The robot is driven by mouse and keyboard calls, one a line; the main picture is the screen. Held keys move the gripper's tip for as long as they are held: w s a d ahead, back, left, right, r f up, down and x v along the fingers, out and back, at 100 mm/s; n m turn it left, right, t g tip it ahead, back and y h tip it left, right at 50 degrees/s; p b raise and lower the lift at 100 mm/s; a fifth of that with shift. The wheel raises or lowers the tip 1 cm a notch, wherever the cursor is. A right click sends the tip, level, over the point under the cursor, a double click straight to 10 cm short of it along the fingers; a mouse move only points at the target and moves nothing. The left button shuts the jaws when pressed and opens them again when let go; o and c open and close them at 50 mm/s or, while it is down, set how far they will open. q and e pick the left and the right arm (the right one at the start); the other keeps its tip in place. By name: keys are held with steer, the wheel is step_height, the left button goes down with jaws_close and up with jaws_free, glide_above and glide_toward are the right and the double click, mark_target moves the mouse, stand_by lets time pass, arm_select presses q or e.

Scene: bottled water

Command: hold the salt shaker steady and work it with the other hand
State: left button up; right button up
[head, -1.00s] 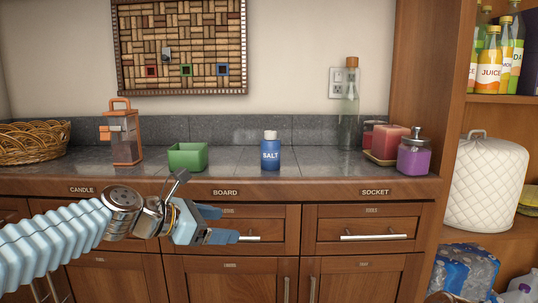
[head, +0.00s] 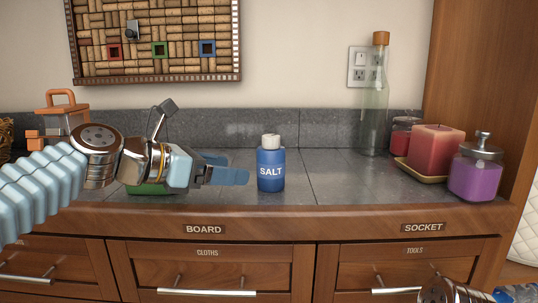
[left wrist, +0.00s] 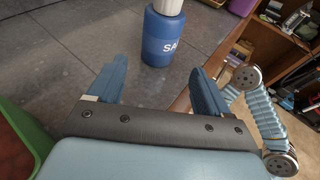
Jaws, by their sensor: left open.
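The blue salt shaker (head: 271,170) with a white cap stands upright on the grey tiled counter (head: 330,185), its SALT label facing me. It also shows in the left wrist view (left wrist: 160,38), ahead of the fingers, with its cap cut off by the top edge. My left gripper (head: 228,171) is just left of the shaker, level with its body and pointing right at it. The gripper is open and empty, apart from the shaker. Part of my right arm (head: 455,292) shows at the lower right of the head view; its gripper fingers are not visible.
A green box (head: 150,188) sits behind my left gripper, mostly hidden. A glass bottle (head: 375,105), a red candle (head: 436,150) on a tray and a purple jar (head: 474,178) stand to the right. The counter between shaker and candle is clear.

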mark_target(259, 171)
arm_select(q)
steer(key=shift+w+d, duration=0.25)
steer(key=shift+w, duration=0.05)
steer(key=p+x, duration=0.4)
steer(key=x, duration=0.4)
steer(key=shift+w+d+f+p, duration=0.3)
steer(key=shift+d+p, duration=0.05)
steer(key=shift+d, duration=0.15)
steer(key=shift+c, duration=0.3)
steer(key=c, duration=0.5)
steer(key=shift+c, duration=0.2)
steer(key=shift+c, duration=0.9)
